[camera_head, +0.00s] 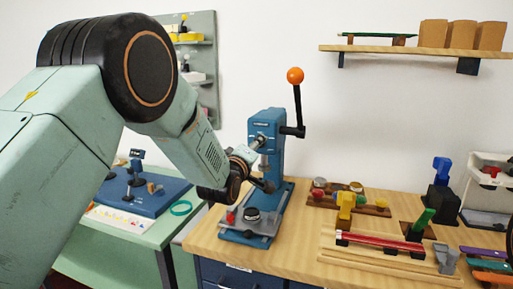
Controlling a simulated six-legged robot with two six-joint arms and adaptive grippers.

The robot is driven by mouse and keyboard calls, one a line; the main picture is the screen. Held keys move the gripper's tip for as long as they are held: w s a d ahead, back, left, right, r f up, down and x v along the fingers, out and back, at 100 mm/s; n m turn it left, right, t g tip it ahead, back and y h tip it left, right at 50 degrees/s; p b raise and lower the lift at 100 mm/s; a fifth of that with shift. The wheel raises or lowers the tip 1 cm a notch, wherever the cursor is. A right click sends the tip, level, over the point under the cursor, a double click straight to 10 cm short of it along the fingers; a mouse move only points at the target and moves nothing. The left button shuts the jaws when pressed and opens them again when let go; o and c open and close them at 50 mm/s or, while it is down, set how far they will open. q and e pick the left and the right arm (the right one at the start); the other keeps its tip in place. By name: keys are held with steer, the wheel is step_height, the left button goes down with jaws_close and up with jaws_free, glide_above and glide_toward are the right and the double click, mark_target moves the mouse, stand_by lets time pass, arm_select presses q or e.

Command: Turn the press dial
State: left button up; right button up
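The blue press (268,150) stands on the wooden counter, with a lever tipped by an orange ball (295,76) raised at its right. A dark round knob (252,214) sits on the press's base plate. I cannot tell for sure which part is the dial; the front of the column is partly covered by my arm. My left arm comes in from the left, and my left gripper (262,170) is close in front of the press column, above the base. Its fingers are small and partly hidden, so contact and opening are unclear. My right gripper is out of view.
Wooden trays with coloured pieces (345,205) and a red bar (380,245) lie right of the press. A wall shelf (420,49) hangs above. A green table (135,235) with a blue board (150,195) is at left. A narrow strip of counter front is clear.

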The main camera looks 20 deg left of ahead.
arm_select(q)
steer(key=shift+w+r, duration=0.1)
steer(key=shift+w, duration=0.8)
steer(key=shift+w, duration=0.1)
jaws_close()
